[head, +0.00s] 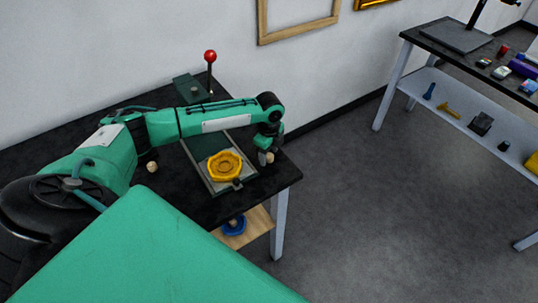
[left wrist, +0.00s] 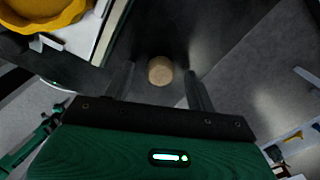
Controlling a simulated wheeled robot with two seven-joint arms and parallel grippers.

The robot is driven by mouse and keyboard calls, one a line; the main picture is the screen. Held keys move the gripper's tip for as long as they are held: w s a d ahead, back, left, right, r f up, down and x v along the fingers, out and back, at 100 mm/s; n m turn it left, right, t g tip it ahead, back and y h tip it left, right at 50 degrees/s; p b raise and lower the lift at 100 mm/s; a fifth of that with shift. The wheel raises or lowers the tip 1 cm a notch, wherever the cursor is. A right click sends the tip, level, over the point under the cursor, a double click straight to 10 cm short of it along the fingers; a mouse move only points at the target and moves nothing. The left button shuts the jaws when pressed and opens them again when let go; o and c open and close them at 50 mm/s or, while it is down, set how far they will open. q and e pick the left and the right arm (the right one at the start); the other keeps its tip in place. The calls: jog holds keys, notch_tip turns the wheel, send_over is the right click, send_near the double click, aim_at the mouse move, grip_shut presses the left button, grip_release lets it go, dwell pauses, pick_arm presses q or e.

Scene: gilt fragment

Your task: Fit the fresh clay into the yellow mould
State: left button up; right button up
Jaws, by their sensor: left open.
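The yellow mould (head: 225,165) is a round, scalloped dish lying on a pale plate in a green frame on the black table. Its edge also shows at the top left of the left wrist view (left wrist: 45,18). A small round beige lump of clay (left wrist: 160,70) lies on the dark tabletop, and in the head view it shows at my left gripper (head: 266,153), right of the mould. The gripper is open, pointing down, with the lump between its fingers in the wrist view; contact cannot be told. My right gripper is out of view.
Another beige lump (head: 152,167) lies left of the mould. A red-knobbed lever (head: 210,57) stands at the table's back on a green base. A blue ring-shaped thing (head: 233,226) sits on a wooden lower shelf (head: 255,224). A second table (head: 420,38) stands right, beyond open floor.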

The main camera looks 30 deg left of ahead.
pick_arm(q)
jog(key=shift+f, duration=0.3)
jog(key=c, duration=1.1)
jog(key=shift+o, duration=0.2)
jog(key=shift+r, duration=0.1)
